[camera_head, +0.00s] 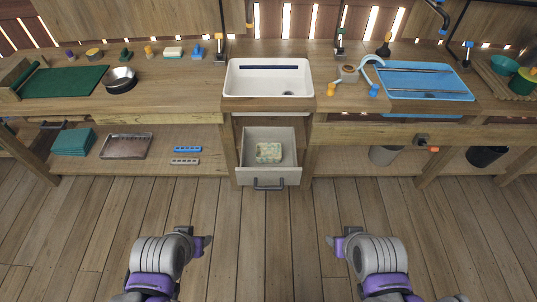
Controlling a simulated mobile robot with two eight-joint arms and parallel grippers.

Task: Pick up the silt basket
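A small pale-green and cream patterned block or basket (269,152) lies in the open grey drawer (283,175) under the white sink. It may be the silt basket, but it is too small to tell. My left gripper (206,244) is in the lower left, over the floor, well apart from the drawer. My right gripper (333,243) is in the lower right, also over the floor and apart from the drawer. Both are seen from the side, and the gap between their fingers does not show. Nothing is visible in either one.
The drawer has a dark handle (269,186) at its front. A white sink (268,80) and a blue basin (420,82) are set in the wooden bench. Shelves with a metal tray (125,147) and dark bin (485,156) flank it. The plank floor in front is clear.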

